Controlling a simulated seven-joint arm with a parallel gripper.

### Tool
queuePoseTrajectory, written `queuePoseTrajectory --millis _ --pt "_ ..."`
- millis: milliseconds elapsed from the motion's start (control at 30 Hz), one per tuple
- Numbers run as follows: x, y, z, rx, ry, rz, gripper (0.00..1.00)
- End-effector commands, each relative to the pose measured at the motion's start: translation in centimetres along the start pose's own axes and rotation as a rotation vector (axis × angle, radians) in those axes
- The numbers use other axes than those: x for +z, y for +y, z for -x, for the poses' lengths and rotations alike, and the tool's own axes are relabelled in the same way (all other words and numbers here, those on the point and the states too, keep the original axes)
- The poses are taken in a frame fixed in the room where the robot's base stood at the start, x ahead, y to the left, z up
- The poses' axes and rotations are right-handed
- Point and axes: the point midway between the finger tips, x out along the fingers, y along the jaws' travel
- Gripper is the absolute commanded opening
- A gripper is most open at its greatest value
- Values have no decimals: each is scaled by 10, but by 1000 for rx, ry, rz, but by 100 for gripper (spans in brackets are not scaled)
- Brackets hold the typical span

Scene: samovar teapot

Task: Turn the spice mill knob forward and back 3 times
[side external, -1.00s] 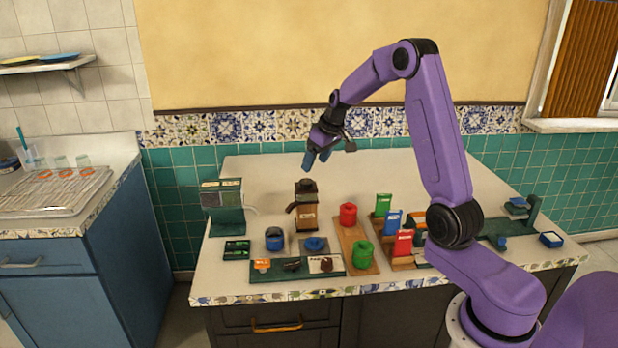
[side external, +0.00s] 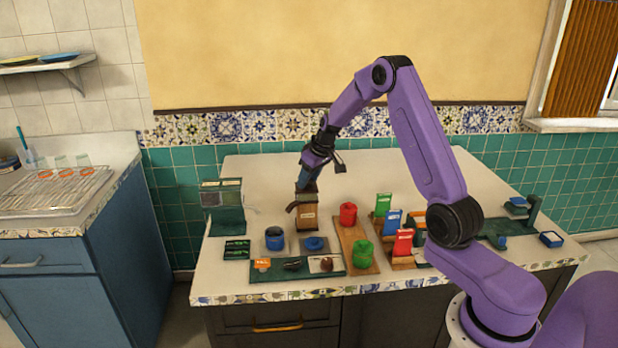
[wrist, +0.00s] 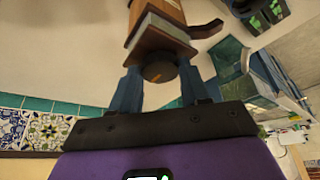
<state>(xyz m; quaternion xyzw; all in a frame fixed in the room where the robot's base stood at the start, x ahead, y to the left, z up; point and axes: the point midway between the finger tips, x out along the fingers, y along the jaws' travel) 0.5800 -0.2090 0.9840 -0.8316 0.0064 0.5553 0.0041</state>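The brown wooden spice mill (side external: 308,217) stands upright at the back middle of the counter, with a handle-like arm out to its left. It also shows at the top of the wrist view (wrist: 160,20). Its dark round knob (wrist: 159,71) has a small orange mark. My gripper (side external: 307,184) is directly above the mill, pointing down. The knob is hidden by the fingers in the side view.
A green dispenser-like stand (side external: 228,212) is left of the mill. A blue cup (side external: 274,239) and a green tray (side external: 257,276) are in front. A red container (side external: 348,214) and a green one (side external: 362,252) stand to the right. The counter behind the mill is clear.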

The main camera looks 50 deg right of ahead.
Motion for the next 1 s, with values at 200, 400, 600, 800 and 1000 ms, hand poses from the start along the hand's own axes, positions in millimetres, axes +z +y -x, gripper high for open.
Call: queuePoseTrajectory --millis 200,400,600,800,1000 --pt "0 0 0 0 -1 -1 15" --pt "0 -1 0 11 -2 -25 15" --pt "0 -2 0 45 -1 -106 15" --pt "0 -4 0 100 -1 -237 15" --pt "-1 -5 0 163 -1 -388 15"
